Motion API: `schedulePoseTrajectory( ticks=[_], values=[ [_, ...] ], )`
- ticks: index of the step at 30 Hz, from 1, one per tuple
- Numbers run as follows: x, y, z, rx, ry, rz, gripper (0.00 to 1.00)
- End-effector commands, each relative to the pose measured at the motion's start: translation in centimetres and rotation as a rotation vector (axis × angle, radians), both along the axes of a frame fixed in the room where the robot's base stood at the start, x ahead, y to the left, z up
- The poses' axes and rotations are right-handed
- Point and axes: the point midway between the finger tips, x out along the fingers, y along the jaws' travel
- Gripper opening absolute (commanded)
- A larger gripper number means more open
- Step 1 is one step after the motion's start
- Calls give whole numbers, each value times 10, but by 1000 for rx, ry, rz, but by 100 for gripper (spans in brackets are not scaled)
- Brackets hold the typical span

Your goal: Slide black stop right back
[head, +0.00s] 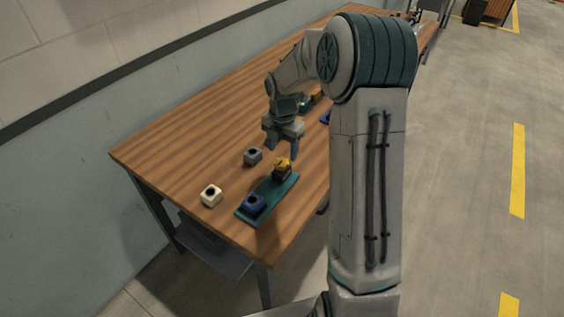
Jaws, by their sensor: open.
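A green plate (270,193) lies on the wooden table near its front corner. A blue block (251,204) with a dark top opening sits on the plate's near end. A dark block with a yellow top (282,169) sits on its far end. I cannot tell which part is the black stop. My gripper (281,147) points down, open, above the table just beyond the yellow-topped block. Nothing shows between its fingers, and it appears apart from the blocks.
A grey block (253,156) and a white block (211,195), each with a dark opening, stand left of the plate. Yellow and blue parts (326,118) behind my gripper are partly hidden by my arm. The table's (190,150) left side is clear, along a wall.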

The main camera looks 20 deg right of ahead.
Motion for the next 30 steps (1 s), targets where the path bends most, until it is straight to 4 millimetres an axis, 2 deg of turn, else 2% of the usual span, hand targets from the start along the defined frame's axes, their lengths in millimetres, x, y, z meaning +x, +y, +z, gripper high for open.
schedulePoseTrajectory(
  ticks=[3, 9, 26, 30],
  values=[
    [1, 0, 24, 0, -4, 0, 58],
    [1, 0, 47, 1, -2, -1, 58],
    [0, 0, 52, 0, -1, -4, 58],
    [-10, 3, 62, -11, -12, -86, 58]
  ],
)
